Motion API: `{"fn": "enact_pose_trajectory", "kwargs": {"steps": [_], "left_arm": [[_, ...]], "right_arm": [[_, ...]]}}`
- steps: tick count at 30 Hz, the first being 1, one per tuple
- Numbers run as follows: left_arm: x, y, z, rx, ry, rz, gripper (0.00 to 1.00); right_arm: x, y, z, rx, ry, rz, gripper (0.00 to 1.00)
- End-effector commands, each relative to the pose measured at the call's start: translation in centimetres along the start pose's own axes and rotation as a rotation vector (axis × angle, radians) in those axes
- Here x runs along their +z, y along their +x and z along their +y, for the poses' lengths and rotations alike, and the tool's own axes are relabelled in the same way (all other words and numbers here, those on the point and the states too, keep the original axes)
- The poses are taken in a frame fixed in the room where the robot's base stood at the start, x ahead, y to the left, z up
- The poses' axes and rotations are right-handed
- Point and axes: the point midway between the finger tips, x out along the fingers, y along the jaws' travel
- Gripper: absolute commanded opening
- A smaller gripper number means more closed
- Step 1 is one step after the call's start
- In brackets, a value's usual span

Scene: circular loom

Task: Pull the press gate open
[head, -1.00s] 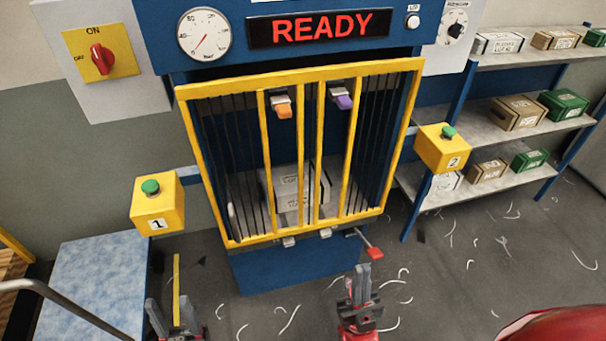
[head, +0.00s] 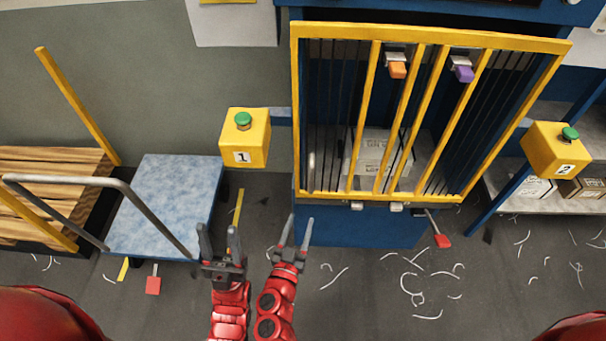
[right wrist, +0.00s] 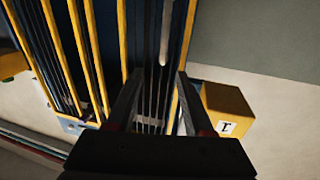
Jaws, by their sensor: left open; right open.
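The press gate (head: 297,120) is a yellow frame with dark vertical bars, and it looks closed across the press front. A grey vertical handle (head: 311,172) is at its lower left. An orange latch (head: 398,70) and a purple latch (head: 463,73) sit near its top. My right gripper (head: 297,232) is open and empty, below and in front of the gate's lower left corner. In the right wrist view the gate (right wrist: 92,50) and the pale handle (right wrist: 164,38) show beyond the open fingers (right wrist: 158,80). My left gripper (head: 220,238) is open and empty, further left.
Yellow button box 1 (head: 254,152) stands left of the gate and button box 2 (head: 545,158) right of it. A blue-topped cart (head: 165,200) and stacked wood (head: 50,160) are at left. Pale scraps litter the floor.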

Motion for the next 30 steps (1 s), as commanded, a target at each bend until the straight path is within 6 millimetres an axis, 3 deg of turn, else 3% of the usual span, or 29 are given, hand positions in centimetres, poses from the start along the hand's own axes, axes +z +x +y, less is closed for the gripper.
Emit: {"fn": "enact_pose_trajectory", "kwargs": {"steps": [5,21,30], "left_arm": [[-0.1,0.4,0.0,0.000,0.000,0.000,0.50],[-0.2,1.4,-0.1,0.000,0.000,0.000,0.50],[-0.2,1.1,-0.1,0.000,0.000,0.000,0.50]], "right_arm": [[0.4,1.0,-0.9,-0.019,-0.010,-0.022,0.52],[0.6,13.2,-1.0,-0.017,-0.011,-0.017,0.52],[0.7,16.7,-0.9,-0.015,-0.009,-0.017,0.52]]}}
